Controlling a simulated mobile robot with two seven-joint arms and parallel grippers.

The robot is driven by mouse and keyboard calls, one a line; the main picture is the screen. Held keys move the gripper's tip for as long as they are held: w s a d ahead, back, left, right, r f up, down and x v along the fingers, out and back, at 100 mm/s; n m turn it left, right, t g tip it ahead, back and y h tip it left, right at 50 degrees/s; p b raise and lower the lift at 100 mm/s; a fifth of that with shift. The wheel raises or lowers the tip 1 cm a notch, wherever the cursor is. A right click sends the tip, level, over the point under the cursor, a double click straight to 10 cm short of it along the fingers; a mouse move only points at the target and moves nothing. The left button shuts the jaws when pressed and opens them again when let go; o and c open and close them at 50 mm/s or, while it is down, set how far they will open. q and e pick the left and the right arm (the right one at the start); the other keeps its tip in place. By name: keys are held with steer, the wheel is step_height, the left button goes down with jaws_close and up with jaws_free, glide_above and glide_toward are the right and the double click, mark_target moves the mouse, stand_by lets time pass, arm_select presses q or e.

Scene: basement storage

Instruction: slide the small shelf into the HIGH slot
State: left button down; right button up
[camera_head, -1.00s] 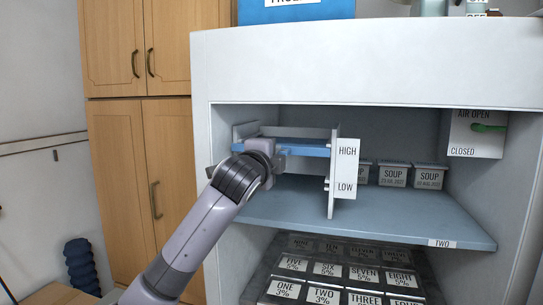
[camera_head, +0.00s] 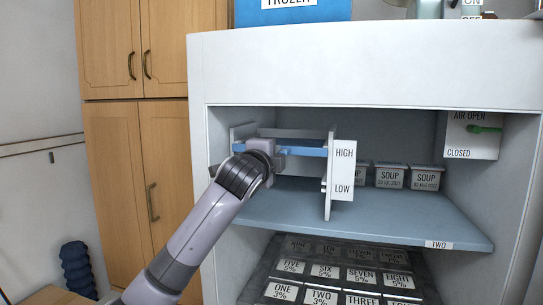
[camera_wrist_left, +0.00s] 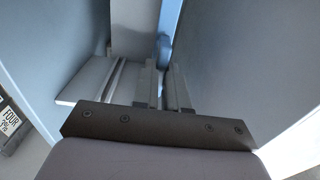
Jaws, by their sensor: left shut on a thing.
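The small shelf (camera_head: 306,151) is a thin blue board, seen nearly edge-on in the head view, between two pale upright panels. Its right end is by the right panel (camera_head: 331,195), about level with the word HIGH on the white HIGH/LOW label (camera_head: 343,170). I cannot tell whether it sits in a slot. My left gripper (camera_head: 280,153) is shut on the small shelf at its front edge. In the left wrist view my fingers (camera_wrist_left: 164,88) are close together, with a blue strip (camera_wrist_left: 171,18) beyond them. My wrist hides the shelf's left part. My right gripper is not in view.
The uprights stand on a wide blue shelf (camera_head: 400,220) inside a white cabinet (camera_head: 350,65). Soup tubs (camera_head: 390,175) stand behind the label. An air box with a green lever (camera_head: 485,129) hangs at right. Numbered containers (camera_head: 325,272) fill the space below.

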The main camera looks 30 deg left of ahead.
arm_select(q)
steer(key=shift+w+r, duration=0.15)
steer(key=shift+w, duration=0.05)
steer(key=c, duration=1.1)
jaws_free()
steer(key=b+v, duration=0.2)
steer(key=v, duration=0.5)
